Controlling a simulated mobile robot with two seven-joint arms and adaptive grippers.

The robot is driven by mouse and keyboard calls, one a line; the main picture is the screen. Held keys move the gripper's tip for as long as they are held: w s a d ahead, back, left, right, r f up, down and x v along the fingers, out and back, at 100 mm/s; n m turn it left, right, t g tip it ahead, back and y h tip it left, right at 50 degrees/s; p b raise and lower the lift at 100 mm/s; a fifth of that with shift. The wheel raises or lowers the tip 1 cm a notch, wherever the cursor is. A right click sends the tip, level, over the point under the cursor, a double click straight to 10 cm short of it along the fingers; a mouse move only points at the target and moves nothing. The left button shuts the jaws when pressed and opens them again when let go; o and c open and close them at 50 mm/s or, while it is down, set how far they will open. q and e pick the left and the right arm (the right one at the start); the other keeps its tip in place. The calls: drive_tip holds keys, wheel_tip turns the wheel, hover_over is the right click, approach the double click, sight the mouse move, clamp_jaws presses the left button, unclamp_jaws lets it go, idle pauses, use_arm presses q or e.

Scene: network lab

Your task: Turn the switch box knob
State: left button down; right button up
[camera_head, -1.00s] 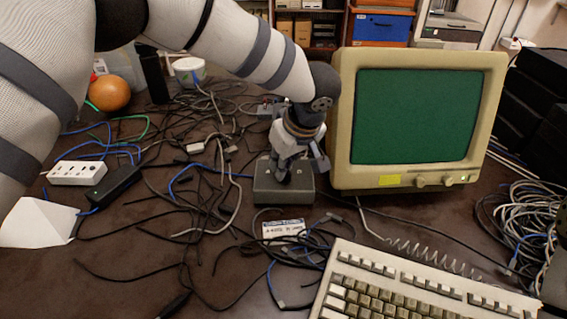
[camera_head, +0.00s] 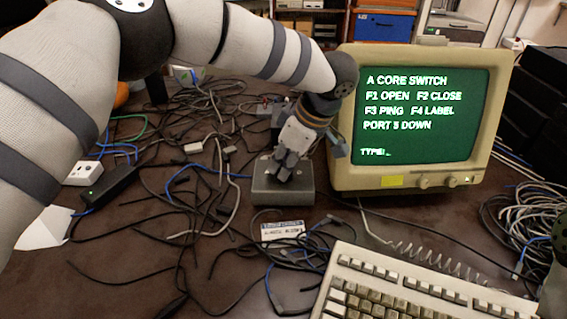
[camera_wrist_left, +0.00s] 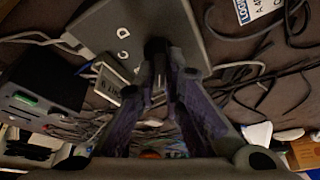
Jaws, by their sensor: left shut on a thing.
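The switch box (camera_head: 268,194) is a small grey box on the dark table, left of the monitor. My left gripper (camera_head: 283,172) comes down onto its top from the upper right, tilted, and is shut on the dark knob. In the left wrist view the box's grey top (camera_wrist_left: 112,22) shows letters including C and D, and the knob (camera_wrist_left: 157,48) sits between the fingertips of my left gripper (camera_wrist_left: 160,75). The fingers hide most of the knob in the head view. The monitor (camera_head: 420,115) shows green-screen text, including "A CORE SWITCH" and "PORT 5 DOWN".
A beige keyboard (camera_head: 395,295) lies in front of the monitor. Loose cables (camera_head: 195,215) cover the table left of the box. A white label card (camera_head: 283,230) lies just in front of the box. A coil of cables (camera_head: 520,225) lies at the right.

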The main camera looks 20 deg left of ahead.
use_arm(q)
drive_tip(key=shift+f, duration=0.15)
drive_tip(key=c, duration=1.7)
unclamp_jaws()
drive_tip(key=v, duration=1.2)
